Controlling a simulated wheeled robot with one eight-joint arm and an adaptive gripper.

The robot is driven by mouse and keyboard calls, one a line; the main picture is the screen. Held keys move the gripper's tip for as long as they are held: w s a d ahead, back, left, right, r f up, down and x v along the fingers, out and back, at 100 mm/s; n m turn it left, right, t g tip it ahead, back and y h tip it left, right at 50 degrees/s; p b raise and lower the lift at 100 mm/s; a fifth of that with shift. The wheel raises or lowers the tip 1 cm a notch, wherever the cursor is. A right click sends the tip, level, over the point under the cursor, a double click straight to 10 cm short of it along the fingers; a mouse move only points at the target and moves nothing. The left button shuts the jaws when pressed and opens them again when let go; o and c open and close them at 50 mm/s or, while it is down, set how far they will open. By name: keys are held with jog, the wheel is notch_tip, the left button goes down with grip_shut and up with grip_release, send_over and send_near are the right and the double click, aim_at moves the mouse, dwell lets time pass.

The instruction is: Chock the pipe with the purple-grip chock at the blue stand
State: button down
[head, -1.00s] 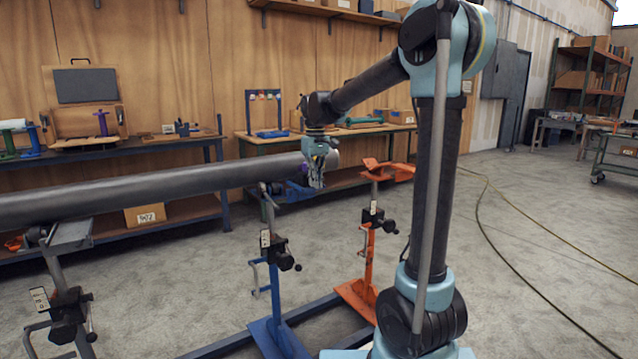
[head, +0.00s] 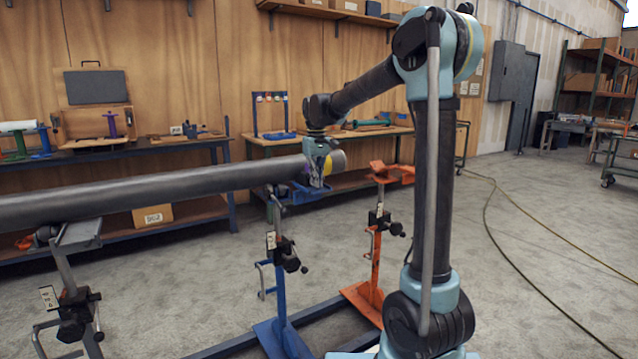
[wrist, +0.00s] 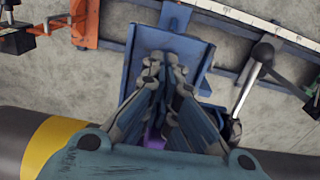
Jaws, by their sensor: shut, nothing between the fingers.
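The dark grey pipe (head: 150,187) lies level across the stands, with a yellow band (head: 338,160) near its right end. The blue stand (head: 280,290) is under that end, and its blue head (wrist: 190,48) lies beyond the fingers in the wrist view. My gripper (wrist: 163,66) points down beside the pipe at the blue stand, its fingertips together and empty. It also shows in the head view (head: 318,184). A small purple patch (wrist: 153,138) shows behind the fingers by the pipe, likely the chock's purple grip. The rest of the chock is hidden or cannot be made out.
An orange stand (head: 374,270) stands right of the blue one, its head free of the pipe. A grey stand (head: 72,290) is at the left. Workbenches (head: 200,146) line the wall behind, one with a purple spool-shaped item (head: 112,126).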

aim_at(323, 191)
jog(key=shift+s+d, duration=0.3)
jog(key=shift+s, duration=0.05)
jog(key=shift+s+d+f, duration=0.1)
jog(key=shift+s+d, duration=0.8)
jog(key=shift+s, duration=0.15)
notch_tip(323, 191, up, 10)
jog(key=s+d+f+m, duration=0.1)
jog(key=s+d+f, duration=0.2)
jog(key=s+d, duration=0.5)
jog(key=s+d+f+m, duration=0.2)
jog(key=s+d+f, duration=0.2)
jog(key=s+f, duration=0.4)
jog(key=s+d+f+m+t, duration=0.1)
jog(key=s+d+f+m, duration=0.1)
jog(key=s+d+f, duration=0.3)
jog(key=s+d+f+m+t, duration=0.1)
jog(key=s+d+f, duration=0.4)
jog(key=s+f, duration=0.6)
jog(key=shift+s+f+m, duration=0.25)
jog(key=shift+s+m, duration=0.15)
jog(key=shift+s, duration=0.3)
jog(key=shift+a, duration=0.1)
